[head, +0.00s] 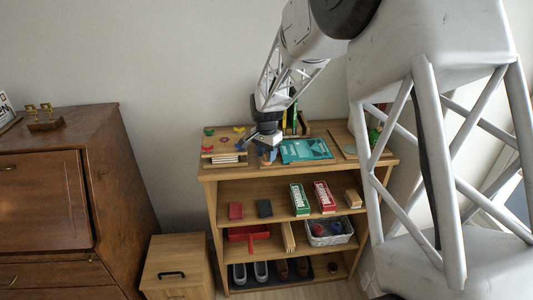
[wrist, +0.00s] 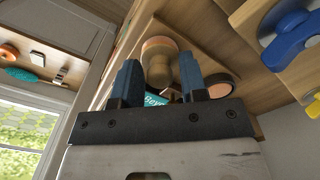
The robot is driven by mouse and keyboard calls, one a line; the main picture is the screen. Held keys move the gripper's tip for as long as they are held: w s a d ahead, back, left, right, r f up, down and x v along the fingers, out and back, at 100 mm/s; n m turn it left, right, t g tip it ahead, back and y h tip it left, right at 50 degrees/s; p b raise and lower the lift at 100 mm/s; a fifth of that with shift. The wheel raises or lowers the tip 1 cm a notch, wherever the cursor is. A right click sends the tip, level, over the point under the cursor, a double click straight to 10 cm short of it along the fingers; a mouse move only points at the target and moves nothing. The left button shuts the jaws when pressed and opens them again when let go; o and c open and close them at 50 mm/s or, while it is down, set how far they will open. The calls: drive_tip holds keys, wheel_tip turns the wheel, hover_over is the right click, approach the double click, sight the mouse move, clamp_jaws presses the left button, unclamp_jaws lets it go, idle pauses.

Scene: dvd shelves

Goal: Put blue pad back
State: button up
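My gripper (head: 268,155) hangs at the top of the wooden shelf, just left of a teal board. In the wrist view its two blue fingertips (wrist: 158,78) stand apart. A round wooden knob-like piece (wrist: 158,47) shows in line with the gap between them; I cannot tell whether they touch it. A small dark blue-grey pad (head: 264,208) lies on the second shelf level, right of a red pad (head: 235,211). It is well below my gripper. No other blue pad is clear in the head view.
The shelf top also holds a wooden puzzle with coloured pieces (head: 222,143) and the teal board (head: 306,150). Green (head: 299,199) and red (head: 324,197) domino boxes stand on the second level. A white basket (head: 328,231) is below. The shelf's front edges bound each level.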

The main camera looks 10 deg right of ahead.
sight(266, 152)
drive_tip(key=shift+o, duration=0.6)
drive_tip(key=shift+r, duration=0.1)
wheel_tip(266, 152, up, 12)
idle(0.4)
idle(0.5)
drive_tip(key=shift+s+r, duration=0.1)
